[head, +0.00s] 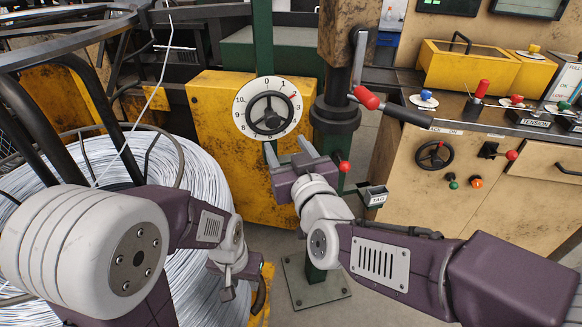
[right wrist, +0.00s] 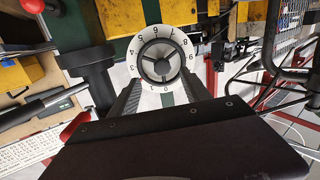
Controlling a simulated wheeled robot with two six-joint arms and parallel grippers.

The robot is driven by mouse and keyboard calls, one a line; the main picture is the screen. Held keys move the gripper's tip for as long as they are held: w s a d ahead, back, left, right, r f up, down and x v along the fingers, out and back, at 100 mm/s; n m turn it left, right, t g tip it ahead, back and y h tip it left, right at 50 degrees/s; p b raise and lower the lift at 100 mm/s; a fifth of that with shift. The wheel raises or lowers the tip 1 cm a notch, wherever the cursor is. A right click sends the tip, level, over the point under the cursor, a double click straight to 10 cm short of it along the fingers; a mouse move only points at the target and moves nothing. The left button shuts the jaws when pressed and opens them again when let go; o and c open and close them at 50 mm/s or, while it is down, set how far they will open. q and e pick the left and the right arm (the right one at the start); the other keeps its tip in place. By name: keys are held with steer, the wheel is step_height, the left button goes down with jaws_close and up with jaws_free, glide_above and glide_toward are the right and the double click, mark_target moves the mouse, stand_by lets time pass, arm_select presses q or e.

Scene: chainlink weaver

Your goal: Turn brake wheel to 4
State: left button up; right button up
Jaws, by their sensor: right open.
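The brake wheel (head: 271,122) is a small black three-spoked handwheel in front of a white round dial (head: 241,115) numbered 0 to 10. A small red mark shows at the dial's right edge, near the 2. My right gripper (head: 287,147) is open and empty, just below the dial with its fingers pointing up at it. In the right wrist view, the brake wheel (right wrist: 156,68) appears upside down beyond the two spread fingers (right wrist: 163,90). My left gripper (head: 232,284) hangs low at the left; its jaws are too unclear to judge.
A red-tipped lever (head: 367,97) and dark post stand right of the dial. A red-knobbed lever (head: 345,166) is near my right gripper. A wire coil (head: 95,160) fills the left.

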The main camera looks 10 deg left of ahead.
mark_target(274, 123)
steer(key=x, duration=0.6)
steer(key=r+x, duration=0.1)
steer(key=x, duration=0.1)
steer(key=shift+w+a+b, duration=0.3)
steer(key=shift+a, duration=0.1)
jaws_close()
arm_select(q)
steer(key=shift+d+f, duration=0.1)
steer(key=shift+f, duration=0.8)
steer(key=shift+f, duration=0.2)
arm_select(e)
steer(key=shift+f, duration=0.1)
